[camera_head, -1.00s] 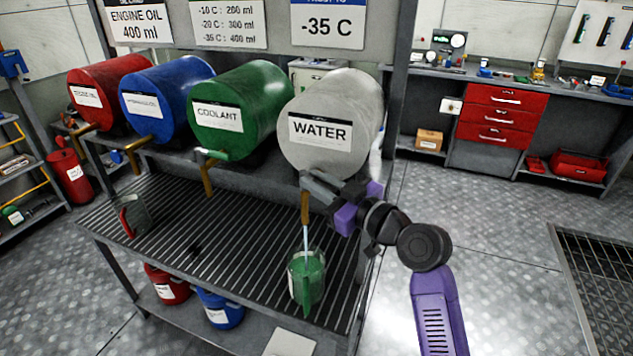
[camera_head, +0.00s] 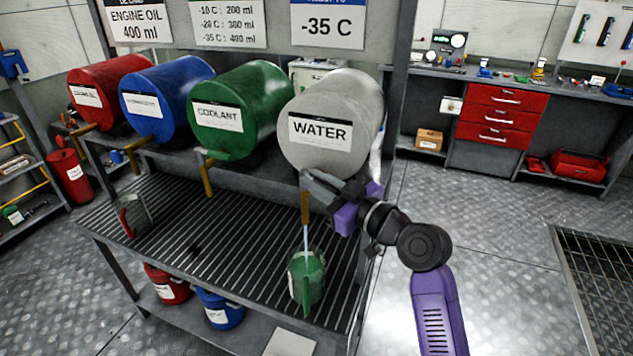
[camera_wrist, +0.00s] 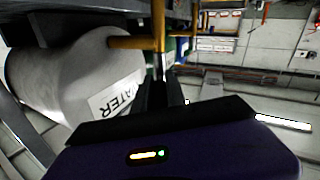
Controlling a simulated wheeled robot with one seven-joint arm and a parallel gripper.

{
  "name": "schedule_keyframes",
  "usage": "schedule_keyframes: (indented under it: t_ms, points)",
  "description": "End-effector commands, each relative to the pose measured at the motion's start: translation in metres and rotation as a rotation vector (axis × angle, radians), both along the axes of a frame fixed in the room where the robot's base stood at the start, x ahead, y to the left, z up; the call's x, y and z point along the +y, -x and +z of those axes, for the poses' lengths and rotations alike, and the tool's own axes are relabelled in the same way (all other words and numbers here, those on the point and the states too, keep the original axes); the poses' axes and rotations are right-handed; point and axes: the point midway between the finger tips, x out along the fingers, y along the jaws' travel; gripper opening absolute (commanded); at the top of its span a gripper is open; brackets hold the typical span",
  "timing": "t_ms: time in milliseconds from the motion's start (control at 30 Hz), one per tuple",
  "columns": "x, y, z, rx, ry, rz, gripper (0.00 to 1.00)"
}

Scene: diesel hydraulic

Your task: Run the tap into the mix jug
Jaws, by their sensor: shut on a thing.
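The grey-white WATER drum (camera_head: 330,105) lies on its side at the right end of the rack. Its brass tap (camera_head: 305,207) points down, and a pale stream of water (camera_head: 306,236) runs from it into the clear mix jug with green contents and a green handle (camera_head: 306,277). The jug stands upright on the slatted grate below. My gripper (camera_head: 312,182) is shut on the tap handle at the drum's front. In the wrist view, the tap (camera_wrist: 158,25) and the drum (camera_wrist: 70,75) show just beyond my gripper (camera_wrist: 163,88); the jug is not visible there.
Green COOLANT (camera_head: 240,110), blue (camera_head: 165,97) and red (camera_head: 108,90) drums stand to the left. A clear jug with a red handle (camera_head: 134,214) stands on the grate (camera_head: 215,225) at left. Red (camera_head: 166,285) and blue (camera_head: 218,308) cans sit below. Signs hang above.

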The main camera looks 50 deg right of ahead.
Motion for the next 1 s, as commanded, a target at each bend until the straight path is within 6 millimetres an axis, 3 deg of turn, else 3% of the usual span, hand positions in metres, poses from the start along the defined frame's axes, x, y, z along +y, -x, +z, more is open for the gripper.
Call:
schedule_keyframes:
  t_ms: [367, 1000]
  points:
    - [-0.004, -0.001, -0.005, -0.002, -0.002, 0.039, 0.00]
    - [-0.017, -0.003, -0.003, 0.000, -0.001, 0.405, 0.00]
